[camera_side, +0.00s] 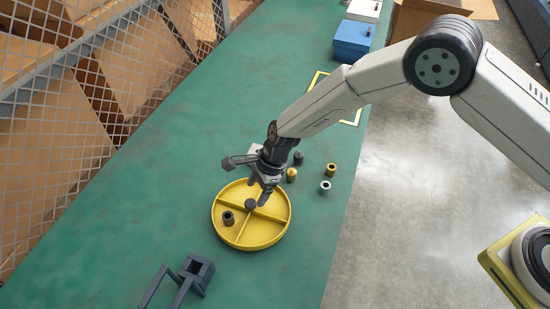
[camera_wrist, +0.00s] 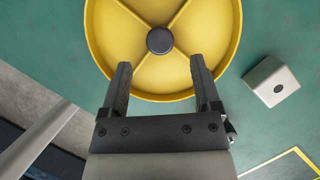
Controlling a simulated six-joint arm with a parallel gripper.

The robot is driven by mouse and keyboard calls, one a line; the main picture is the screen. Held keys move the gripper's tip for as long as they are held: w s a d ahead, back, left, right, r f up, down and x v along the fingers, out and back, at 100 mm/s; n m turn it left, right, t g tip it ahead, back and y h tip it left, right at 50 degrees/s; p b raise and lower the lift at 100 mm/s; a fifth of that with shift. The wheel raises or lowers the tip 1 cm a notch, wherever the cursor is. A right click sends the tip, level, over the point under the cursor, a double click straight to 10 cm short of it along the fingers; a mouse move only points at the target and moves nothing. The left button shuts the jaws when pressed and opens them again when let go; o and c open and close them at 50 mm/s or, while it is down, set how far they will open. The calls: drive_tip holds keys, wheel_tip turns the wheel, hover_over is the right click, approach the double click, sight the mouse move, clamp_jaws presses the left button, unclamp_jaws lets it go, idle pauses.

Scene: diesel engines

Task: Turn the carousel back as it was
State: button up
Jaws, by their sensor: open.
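The carousel (camera_side: 243,240) is a round yellow tray with low walls and cross dividers, lying on the green bench. It also shows in the wrist view (camera_wrist: 105,60), cut off at the top. A dark round knob (camera_wrist: 160,40) stands at its centre. A dark ring-like part (camera_side: 228,218) sits in a left compartment in the side view. My gripper (camera_side: 258,194) is over the carousel's upper right part, close to the knob. In the wrist view my gripper's two fingers (camera_wrist: 160,78) are apart with nothing between them, and the knob is beyond their tips.
A pale block (camera_wrist: 271,82) stands beside the carousel. Brass (camera_side: 331,169), grey (camera_side: 325,187) and dark (camera_side: 298,157) small parts stand to the right. A dark socketed fixture (camera_side: 196,270) is at the lower left. A blue box (camera_side: 352,40) is far off. The bench left of the carousel is clear.

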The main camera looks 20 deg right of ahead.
sight(251, 202)
drive_tip(key=shift+x, duration=2.2)
clamp_jaws()
